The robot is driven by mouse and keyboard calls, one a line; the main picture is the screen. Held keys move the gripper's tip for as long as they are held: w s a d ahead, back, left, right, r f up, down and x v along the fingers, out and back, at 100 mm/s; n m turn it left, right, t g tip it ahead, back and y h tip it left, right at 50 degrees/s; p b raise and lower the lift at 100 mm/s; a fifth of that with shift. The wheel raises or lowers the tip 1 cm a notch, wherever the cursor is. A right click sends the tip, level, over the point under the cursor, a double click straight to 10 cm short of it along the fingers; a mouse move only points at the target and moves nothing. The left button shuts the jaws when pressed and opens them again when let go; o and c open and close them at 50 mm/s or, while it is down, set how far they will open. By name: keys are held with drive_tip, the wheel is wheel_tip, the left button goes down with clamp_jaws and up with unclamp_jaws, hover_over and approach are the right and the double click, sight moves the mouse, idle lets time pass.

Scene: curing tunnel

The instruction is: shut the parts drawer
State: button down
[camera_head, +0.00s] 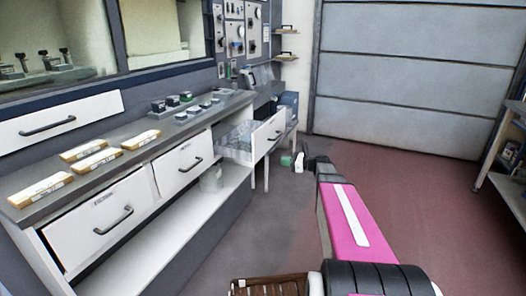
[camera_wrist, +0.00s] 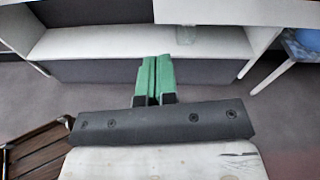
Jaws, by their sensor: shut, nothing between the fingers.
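The parts drawer (camera_head: 270,134) at the far end of the bench stands pulled out, with a white front and a dark bar handle. Pale, clear-looking contents show inside it. My gripper (camera_head: 293,162) is just to the right of and below the drawer front in the head view, apparently apart from it. Its green fingers are shut together and empty, as the wrist view (camera_wrist: 154,78) also shows. In the wrist view the fingers point toward the low white shelf under the bench. I cannot tell which drawer underside shows at the top there.
Two other drawer fronts, a near one (camera_head: 105,217) and a middle one (camera_head: 183,162), line the bench. Yellow-and-white boxes (camera_head: 82,149) lie on the top. A brown slatted crate (camera_head: 268,286) is on the near floor. Floor to the right is clear up to a shelf rack (camera_head: 512,190).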

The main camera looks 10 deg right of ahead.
wheel_tip(320, 180, up, 2)
drive_tip(key=w+d+m+t, duration=0.2)
drive_tip(key=y, duration=0.1)
approach(259, 148)
drive_tip(key=x, duration=0.7)
drive_tip(key=shift+s+a, duration=0.1)
drive_tip(key=shift+a, duration=0.25)
